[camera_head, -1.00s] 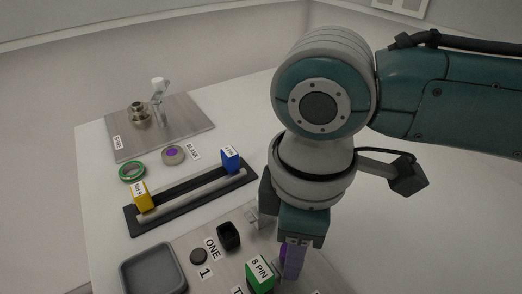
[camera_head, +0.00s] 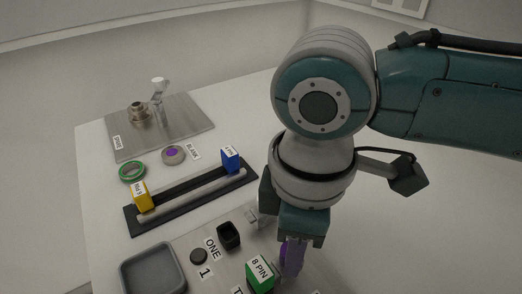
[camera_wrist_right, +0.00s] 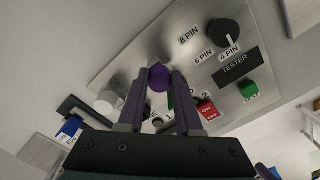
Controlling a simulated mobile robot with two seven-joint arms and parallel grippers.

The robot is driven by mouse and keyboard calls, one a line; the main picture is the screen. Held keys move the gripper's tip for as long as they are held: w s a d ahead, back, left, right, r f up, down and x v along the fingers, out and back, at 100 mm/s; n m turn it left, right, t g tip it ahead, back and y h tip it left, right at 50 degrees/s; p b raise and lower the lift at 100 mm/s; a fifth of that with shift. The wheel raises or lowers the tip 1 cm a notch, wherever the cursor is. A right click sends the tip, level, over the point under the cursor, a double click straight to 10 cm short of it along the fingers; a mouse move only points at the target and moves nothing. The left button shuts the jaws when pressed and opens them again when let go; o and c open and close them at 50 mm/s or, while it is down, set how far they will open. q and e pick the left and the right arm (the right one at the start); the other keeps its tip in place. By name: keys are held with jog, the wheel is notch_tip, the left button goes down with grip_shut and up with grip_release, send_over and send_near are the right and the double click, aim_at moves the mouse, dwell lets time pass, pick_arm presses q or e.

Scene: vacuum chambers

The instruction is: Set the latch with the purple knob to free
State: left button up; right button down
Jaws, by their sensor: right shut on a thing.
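The purple knob (camera_wrist_right: 159,78) shows in the right wrist view, between the tips of my right gripper (camera_wrist_right: 158,72). The gripper is shut on it. In the head view my right gripper (camera_head: 291,264) points down at the metal panel (camera_head: 190,243), with its purple fingers seen nearly edge-on. The knob cannot be told apart from the fingers there. The latch body and any mark for free are hidden by the gripper or too small to read. My left gripper is in neither view.
A green block marked 8 PIN (camera_head: 260,276) stands close left of my right fingers. A black socket (camera_head: 229,235) and a grey tray (camera_head: 153,271) lie further left. A rack with yellow (camera_head: 140,196) and blue (camera_head: 230,160) blocks is behind. A black dial (camera_wrist_right: 228,34) shows in the wrist view.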

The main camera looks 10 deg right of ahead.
dwell(0.4)
jog(key=shift+w+d+r+p, duration=0.1)
jog(key=shift+w+d+p, duration=0.1)
jog(key=shift+d+p, duration=0.3)
jog(key=shift+w+d+r+p, duration=0.15)
jog(key=shift+d+p, duration=0.2)
jog(key=shift+d, duration=0.2)
jog(key=shift+f, duration=0.25)
jog(key=c, duration=0.6)
grip_release()
notch_tip(320, 180, up, 10)
jog(key=shift+p, duration=0.7)
